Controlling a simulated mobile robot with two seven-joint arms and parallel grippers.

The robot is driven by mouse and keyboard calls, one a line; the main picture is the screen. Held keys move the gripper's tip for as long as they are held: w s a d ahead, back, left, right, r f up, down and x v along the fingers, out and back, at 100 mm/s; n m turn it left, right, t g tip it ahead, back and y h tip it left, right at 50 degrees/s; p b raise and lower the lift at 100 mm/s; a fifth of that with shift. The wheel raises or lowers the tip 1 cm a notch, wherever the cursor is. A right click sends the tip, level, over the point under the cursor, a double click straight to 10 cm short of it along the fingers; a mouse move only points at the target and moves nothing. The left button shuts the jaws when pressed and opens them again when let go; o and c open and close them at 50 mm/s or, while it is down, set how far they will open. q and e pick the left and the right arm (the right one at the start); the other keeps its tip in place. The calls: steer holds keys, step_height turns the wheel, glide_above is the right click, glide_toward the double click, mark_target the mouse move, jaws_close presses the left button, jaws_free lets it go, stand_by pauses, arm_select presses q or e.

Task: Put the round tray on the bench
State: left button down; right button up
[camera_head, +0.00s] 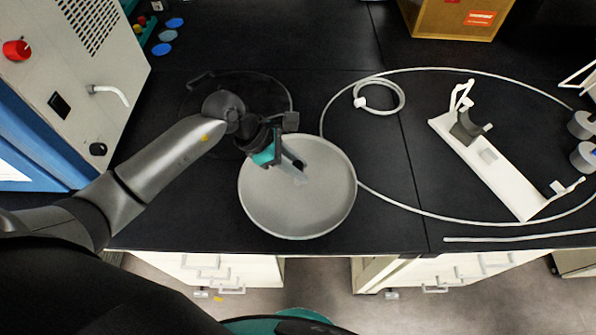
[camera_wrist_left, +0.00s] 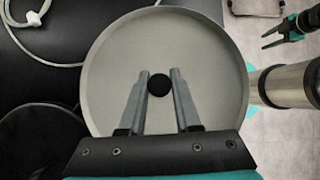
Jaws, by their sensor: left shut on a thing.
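The round tray (camera_head: 268,208) is light grey and shallow with a raised rim. It lies over the front part of the black bench (camera_head: 400,228), close to the front edge, and looks about level. I cannot tell whether it touches the bench. My left gripper (camera_head: 299,174) reaches over it from the left. In the left wrist view, the fingers (camera_wrist_left: 158,78) are shut on the tray at its black central knob (camera_wrist_left: 159,85). My right gripper (camera_wrist_left: 272,38) shows small at the upper right of that view, empty, its fingers apart.
A dark, clear round lid (camera_head: 262,80) lies behind the tray. A white hose (camera_head: 440,215) loops to the right, around a white stand (camera_head: 485,160). A white and blue machine (camera_head: 70,70) stands left; a cardboard box (camera_head: 455,18) stands at the back.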

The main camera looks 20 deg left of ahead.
mark_target(298, 183)
arm_select(q)
step_height(298, 183, down, 2)
steer(key=shift+f, duration=0.2)
steer(key=shift+f+b, duration=0.55)
steer(key=shift+b, duration=0.15)
steer(key=c, duration=0.6)
jaws_free()
steer(key=shift+r, duration=0.15)
steer(key=shift+r+p, duration=0.65)
steer(key=shift+p, duration=0.2)
steer(key=v, duration=1.1)
steer(key=shift+a+r, duration=0.2)
steer(key=shift+a, duration=0.1)
steer(key=shift+s, duration=0.1)
